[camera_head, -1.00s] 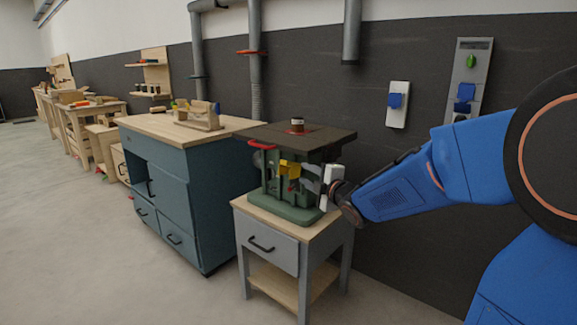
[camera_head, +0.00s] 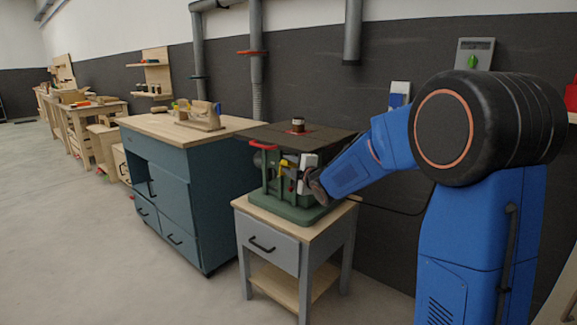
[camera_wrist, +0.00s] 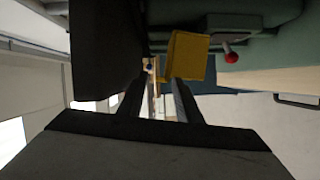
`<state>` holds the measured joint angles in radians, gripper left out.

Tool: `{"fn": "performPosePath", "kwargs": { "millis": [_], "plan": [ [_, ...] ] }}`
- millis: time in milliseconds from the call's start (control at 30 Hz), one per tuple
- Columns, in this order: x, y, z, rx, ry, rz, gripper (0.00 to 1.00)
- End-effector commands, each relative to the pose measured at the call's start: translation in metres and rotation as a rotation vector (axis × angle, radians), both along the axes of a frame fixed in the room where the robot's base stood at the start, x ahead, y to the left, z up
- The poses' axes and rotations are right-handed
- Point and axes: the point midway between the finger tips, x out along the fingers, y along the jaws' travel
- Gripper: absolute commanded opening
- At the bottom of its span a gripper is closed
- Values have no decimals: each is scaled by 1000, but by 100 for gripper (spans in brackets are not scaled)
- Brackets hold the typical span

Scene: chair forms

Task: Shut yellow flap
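The yellow flap (camera_head: 285,164) is on the green machine (camera_head: 291,214) under its dark table top, on a small grey cabinet. The white body of my gripper is just right of it in the head view and hides part of it. In the wrist view the yellow flap (camera_wrist: 187,57) is a tilted block just beyond the fingertips, near the right finger. My gripper (camera_wrist: 160,80) has its two fingers apart with nothing between them. I cannot tell whether the right finger touches the flap.
The dark table top (camera_head: 335,143) overhangs the gripper, with a small jar (camera_head: 298,125) on it. A red-tipped knob (camera_wrist: 231,57) is right of the flap in the wrist view. A blue workbench (camera_head: 190,190) stands left. The floor in front is clear.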

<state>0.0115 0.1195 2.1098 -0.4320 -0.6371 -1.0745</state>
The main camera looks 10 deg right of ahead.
Motion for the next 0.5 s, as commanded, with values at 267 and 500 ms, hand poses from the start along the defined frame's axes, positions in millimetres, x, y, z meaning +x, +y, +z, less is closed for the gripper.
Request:
{"fn": "performPosePath", "kwargs": {
  "millis": [267,500],
  "plan": [
    [2,1,0,0,1,0,31],
    [2,1,0,0,0,0,0]
  ]
}}
